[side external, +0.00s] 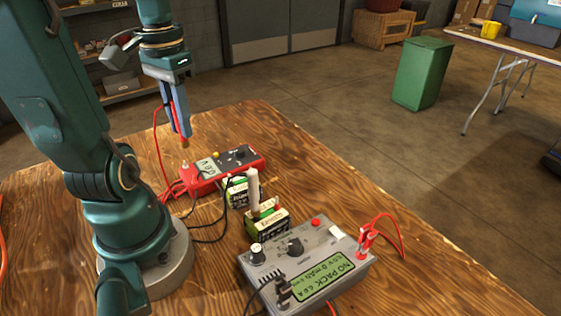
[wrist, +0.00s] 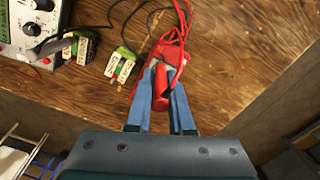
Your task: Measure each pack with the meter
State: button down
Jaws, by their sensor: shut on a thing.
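My gripper (side external: 183,128) is shut on a red probe (wrist: 160,84), held upright above the table near the meter's left end. The probe's tip points down, apart from the table, and its red lead hangs to the meter. The red meter (side external: 240,160) lies on the table with its display facing up; in the wrist view it (wrist: 172,53) is partly hidden behind the fingers and probe. Two green packs stand between meter and charger: one (side external: 237,194) near the meter, one (side external: 268,224) near the charger. A pale handle (side external: 253,187) with a black lead stands at the nearer-charger pack.
The grey charger (side external: 337,250) at the front reads NO PACK. Red plugs (side external: 364,243) and a looped red lead are at its right end. Black and red leads lie around the meter and packs. The wooden table (side external: 330,180) is bare at the right.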

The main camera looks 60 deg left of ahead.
jog(key=shift+r, duration=0.5)
jog(key=w+d+m, duration=0.5)
jog(key=d+m, duration=0.1)
jog(key=d, duration=0.2)
jog(key=w+d+m, duration=0.5)
jog(key=d, duration=0.3)
jog(key=shift+s+f, duration=0.15)
jog(key=shift+f, duration=2.6)
jog(key=shift+a+f, duration=0.1)
jog(key=shift+f, duration=0.85)
jog(key=shift+c, duration=2)
grip_release()
